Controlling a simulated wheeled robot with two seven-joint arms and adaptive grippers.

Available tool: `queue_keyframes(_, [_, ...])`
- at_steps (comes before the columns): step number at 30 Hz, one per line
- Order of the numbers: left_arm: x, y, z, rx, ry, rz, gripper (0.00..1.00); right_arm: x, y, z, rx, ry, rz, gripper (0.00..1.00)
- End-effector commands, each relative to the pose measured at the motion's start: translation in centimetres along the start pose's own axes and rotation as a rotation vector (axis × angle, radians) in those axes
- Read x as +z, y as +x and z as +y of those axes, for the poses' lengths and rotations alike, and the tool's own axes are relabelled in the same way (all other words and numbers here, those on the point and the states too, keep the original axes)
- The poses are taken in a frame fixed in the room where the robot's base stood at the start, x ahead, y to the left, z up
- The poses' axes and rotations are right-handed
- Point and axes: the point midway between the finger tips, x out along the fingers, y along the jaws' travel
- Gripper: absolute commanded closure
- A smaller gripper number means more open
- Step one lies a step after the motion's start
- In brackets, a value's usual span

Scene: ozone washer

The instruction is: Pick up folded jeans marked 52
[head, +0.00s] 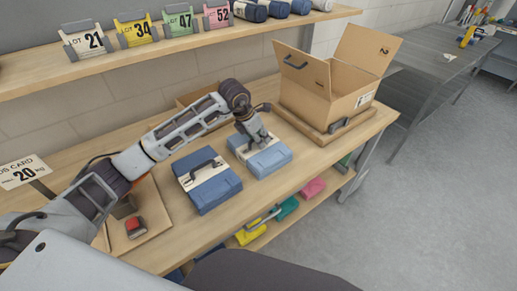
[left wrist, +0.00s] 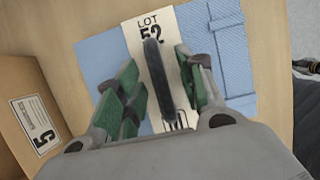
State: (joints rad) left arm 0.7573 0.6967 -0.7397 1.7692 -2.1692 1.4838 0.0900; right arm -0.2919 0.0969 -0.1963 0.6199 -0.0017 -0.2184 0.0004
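The light blue folded jeans (head: 271,160) lie on the wooden bench, with a cream band reading LOT 52 in the left wrist view (left wrist: 100,58). A black strap handle (left wrist: 155,75) stands up from the band. My left gripper (head: 254,137) is above these jeans. In the left wrist view its green-padded fingers (left wrist: 160,85) are apart on either side of the handle, with gaps showing on both sides. My right gripper is not in view.
Darker blue folded jeans (head: 220,189) lie just left. An open cardboard box (head: 318,99) stands on a board to the right. A shelf (head: 150,52) above holds cards 21, 34, 47 and 52. A board with a red button (head: 135,225) is at left.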

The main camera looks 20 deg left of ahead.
Motion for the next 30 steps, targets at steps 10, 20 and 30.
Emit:
queue_keyframes(10, [0.01, -0.04, -0.01, 0.000, 0.000, 0.000, 0.69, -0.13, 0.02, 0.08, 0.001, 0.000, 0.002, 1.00])
queue_keyframes(20, [0.01, -0.05, -0.01, 0.000, 0.000, 0.000, 1.00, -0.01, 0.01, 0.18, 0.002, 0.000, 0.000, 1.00])
queue_keyframes(30, [0.12, -0.16, 0.01, 0.001, 0.000, -0.003, 1.00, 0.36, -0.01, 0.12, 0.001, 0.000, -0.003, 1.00])
